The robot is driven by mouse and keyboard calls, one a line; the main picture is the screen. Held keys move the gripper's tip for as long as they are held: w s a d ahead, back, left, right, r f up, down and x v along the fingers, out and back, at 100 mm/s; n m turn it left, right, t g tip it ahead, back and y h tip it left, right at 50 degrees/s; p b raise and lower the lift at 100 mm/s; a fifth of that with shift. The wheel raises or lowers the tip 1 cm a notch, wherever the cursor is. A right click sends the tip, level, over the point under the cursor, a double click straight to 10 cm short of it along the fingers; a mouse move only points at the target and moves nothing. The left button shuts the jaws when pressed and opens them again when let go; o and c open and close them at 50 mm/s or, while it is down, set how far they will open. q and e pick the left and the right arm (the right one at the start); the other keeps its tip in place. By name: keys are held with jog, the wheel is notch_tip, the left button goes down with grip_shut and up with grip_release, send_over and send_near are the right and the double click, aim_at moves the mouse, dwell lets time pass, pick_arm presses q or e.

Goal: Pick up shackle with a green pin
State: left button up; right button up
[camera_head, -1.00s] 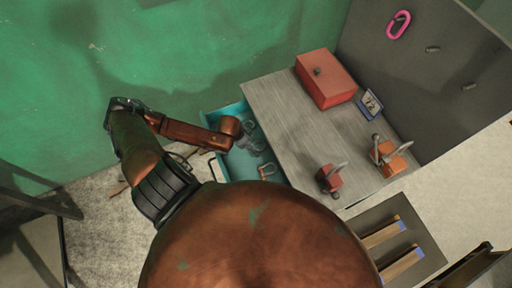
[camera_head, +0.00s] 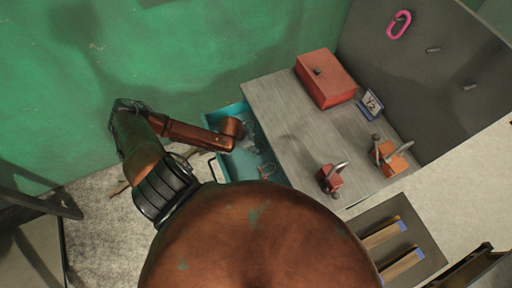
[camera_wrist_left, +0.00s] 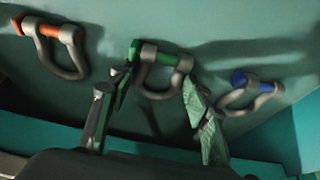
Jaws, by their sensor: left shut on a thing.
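The shackle with a green pin (camera_wrist_left: 160,75) lies in the open teal drawer (camera_head: 225,116). In the left wrist view its pin and grey bow sit between the two fingers of my left gripper (camera_wrist_left: 155,100), which is shut on it. In the head view my left gripper (camera_head: 250,142) reaches down into the drawer, and I cannot make out the green pin there. A shackle with an orange pin (camera_wrist_left: 62,48) lies to the left, and one with a blue pin (camera_wrist_left: 250,92) to the right. My right gripper is not in view.
The drawer's teal wall (camera_wrist_left: 255,165) is close to the gripper. A pink carabiner (camera_head: 399,24) hangs on the grey panel.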

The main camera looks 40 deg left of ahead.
pick_arm(q)
jog(key=shift+c, duration=1.2)
jog(key=shift+r, duration=0.1)
jog(key=shift+r, duration=0.5)
jog(key=s, duration=0.1)
jog(key=s+a, duration=0.1)
jog(key=s, duration=0.1)
jog(key=shift+s+a, duration=0.2)
jog(key=shift+a, duration=0.2)
notch_tip(320, 180, up, 14)
jog(key=p, duration=0.1)
